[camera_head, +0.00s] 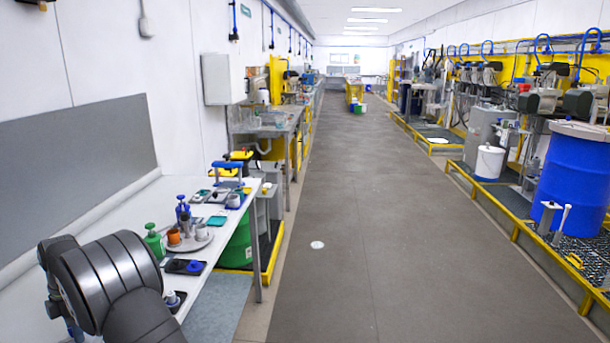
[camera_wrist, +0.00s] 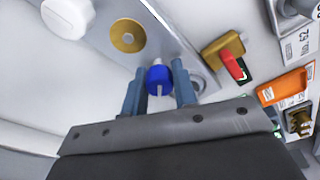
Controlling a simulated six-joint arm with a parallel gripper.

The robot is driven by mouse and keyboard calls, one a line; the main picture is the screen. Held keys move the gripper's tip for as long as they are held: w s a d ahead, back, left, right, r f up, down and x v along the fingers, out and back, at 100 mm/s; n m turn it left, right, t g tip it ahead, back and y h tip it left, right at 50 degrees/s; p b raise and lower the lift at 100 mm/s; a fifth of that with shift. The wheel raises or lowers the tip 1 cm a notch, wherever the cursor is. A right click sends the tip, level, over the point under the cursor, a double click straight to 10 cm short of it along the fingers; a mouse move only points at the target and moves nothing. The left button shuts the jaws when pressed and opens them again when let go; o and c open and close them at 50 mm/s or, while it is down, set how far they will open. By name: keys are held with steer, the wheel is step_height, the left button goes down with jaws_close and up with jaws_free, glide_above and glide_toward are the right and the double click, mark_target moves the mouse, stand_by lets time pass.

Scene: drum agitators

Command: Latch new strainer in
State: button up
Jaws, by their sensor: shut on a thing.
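In the wrist view my gripper (camera_wrist: 158,84) has its two blue-grey fingers either side of a blue knob (camera_wrist: 157,75) with a pale mark, and is shut on it. The knob is at the edge of a grey metal plate (camera_wrist: 160,38); whether it is fixed to the plate I cannot tell. A gold disc (camera_wrist: 127,36) with a small centre hole lies on the plate, left of the knob. I cannot pick out for certain the strainer or its latch. In the head view my arm covers the near end of the bench, and my gripper is hidden.
In the wrist view, a white round part (camera_wrist: 67,16) is at the upper left. A brass block with a red lever (camera_wrist: 232,66) and an orange block (camera_wrist: 286,86) are at right. In the head view, a green bottle (camera_head: 154,241) and a round tray (camera_head: 190,243) crowd the bench.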

steer(key=o, duration=0.8)
steer(key=shift+s+d+f, duration=0.2)
steer(key=shift+s+d, duration=0.05)
steer(key=shift+s, duration=0.05)
steer(key=shift+w+a+r, duration=0.1)
steer(key=shift+w+r, duration=0.05)
steer(key=shift+r, duration=3.05)
